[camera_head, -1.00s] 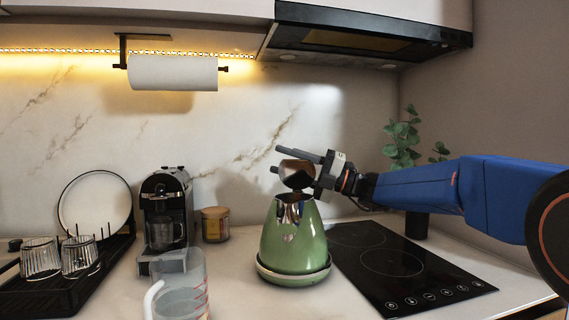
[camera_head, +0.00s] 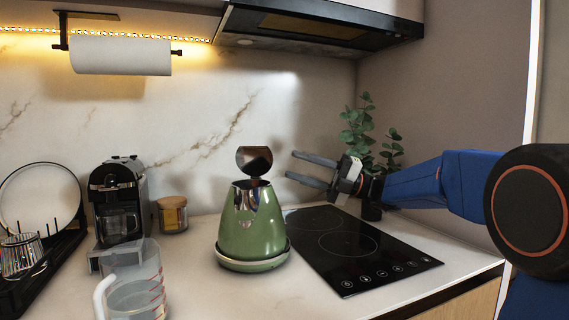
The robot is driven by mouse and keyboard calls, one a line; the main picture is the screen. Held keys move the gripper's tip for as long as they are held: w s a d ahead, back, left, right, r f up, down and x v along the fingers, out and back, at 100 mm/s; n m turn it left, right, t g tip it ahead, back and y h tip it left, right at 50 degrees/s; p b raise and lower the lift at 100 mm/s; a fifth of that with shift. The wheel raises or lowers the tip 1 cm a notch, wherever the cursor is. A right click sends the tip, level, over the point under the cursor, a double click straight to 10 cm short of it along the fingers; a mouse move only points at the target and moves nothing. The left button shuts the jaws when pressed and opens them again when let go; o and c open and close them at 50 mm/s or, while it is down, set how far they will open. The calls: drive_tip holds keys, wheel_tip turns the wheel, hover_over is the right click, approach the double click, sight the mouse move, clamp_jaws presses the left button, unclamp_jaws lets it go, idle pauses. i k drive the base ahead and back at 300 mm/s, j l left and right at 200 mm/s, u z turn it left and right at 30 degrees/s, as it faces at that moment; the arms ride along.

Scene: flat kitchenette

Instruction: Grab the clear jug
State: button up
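The clear jug (camera_head: 136,289) stands on the counter at the lower left, in front of the coffee machine. It has red markings, a pale handle on its left side and what looks like water inside; its bottom is cut off by the picture edge. My gripper (camera_head: 291,167) is open and empty, its two dark fingers pointing left above the cooktop. It is to the right of the green kettle (camera_head: 252,226) and its raised lid, apart from both, and well away from the jug.
The kettle stands on its base between my gripper and the jug. A coffee machine (camera_head: 118,207), a jar (camera_head: 172,214) and a dish rack (camera_head: 64,246) with a plate and a glass are at the left. A black cooktop (camera_head: 352,252) and a plant (camera_head: 362,135) are at the right.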

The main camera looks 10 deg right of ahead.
sight(133, 283)
drive_tip(key=k, duration=1)
